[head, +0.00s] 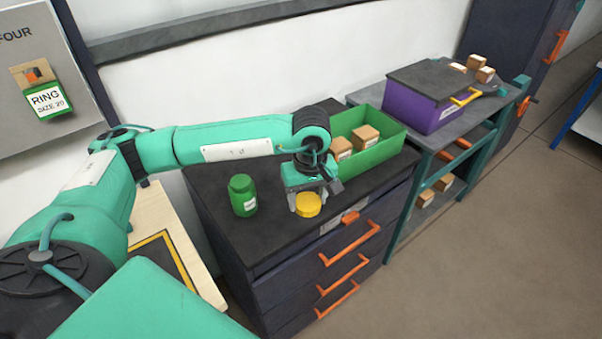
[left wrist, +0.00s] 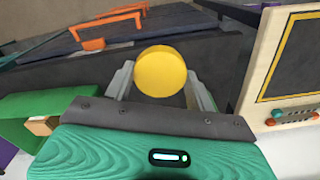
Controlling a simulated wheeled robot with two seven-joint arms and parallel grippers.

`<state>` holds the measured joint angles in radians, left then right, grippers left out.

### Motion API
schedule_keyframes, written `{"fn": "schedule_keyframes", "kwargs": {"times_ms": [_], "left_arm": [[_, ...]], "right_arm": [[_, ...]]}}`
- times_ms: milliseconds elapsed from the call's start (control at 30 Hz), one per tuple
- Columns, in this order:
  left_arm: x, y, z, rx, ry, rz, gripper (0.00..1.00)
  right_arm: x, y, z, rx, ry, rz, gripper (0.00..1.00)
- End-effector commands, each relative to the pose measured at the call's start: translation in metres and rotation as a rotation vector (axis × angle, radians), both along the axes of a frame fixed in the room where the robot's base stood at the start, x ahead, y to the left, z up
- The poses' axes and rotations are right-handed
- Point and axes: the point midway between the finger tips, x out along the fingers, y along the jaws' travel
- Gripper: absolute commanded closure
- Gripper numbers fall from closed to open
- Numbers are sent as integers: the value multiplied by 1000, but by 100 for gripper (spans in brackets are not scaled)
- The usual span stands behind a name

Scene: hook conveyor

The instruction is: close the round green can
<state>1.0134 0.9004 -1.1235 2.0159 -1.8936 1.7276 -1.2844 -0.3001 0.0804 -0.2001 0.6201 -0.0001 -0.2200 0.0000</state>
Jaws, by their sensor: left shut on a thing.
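The round green can (head: 243,196) stands upright on the dark cabinet top, with a white label low on its side and a narrower green neck. No yellow lid is on it. My left gripper (head: 308,197) is right of the can, pointing down and shut on a round yellow lid (head: 308,205). In the left wrist view the lid (left wrist: 161,71) sits between the two grey fingers. I cannot tell whether the lid touches the cabinet top. The can is not seen in the left wrist view. My right gripper is not in view.
A green bin (head: 385,150) with brown boxes stands behind the gripper on the cabinet (head: 275,238). Further right, a purple box (head: 415,105) with a dark top stands on a shelf cart. The cabinet top between can and gripper is clear.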

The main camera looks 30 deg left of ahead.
Motion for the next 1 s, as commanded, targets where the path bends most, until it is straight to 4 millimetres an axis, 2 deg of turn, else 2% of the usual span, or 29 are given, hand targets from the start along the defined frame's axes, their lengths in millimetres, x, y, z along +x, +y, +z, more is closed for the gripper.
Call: {"fn": "schedule_keyframes", "kwargs": {"times_ms": [200, 400, 600, 1000], "left_arm": [[-29, -25, -15, -11, 11, -483, 66], [-46, -39, -22, -22, 13, -761, 66], [-50, -42, -24, -24, 13, -844, 66], [-50, -42, -23, -24, 13, -843, 66]], "right_arm": [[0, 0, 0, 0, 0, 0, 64], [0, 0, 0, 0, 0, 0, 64], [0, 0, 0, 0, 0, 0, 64], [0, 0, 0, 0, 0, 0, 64]]}}
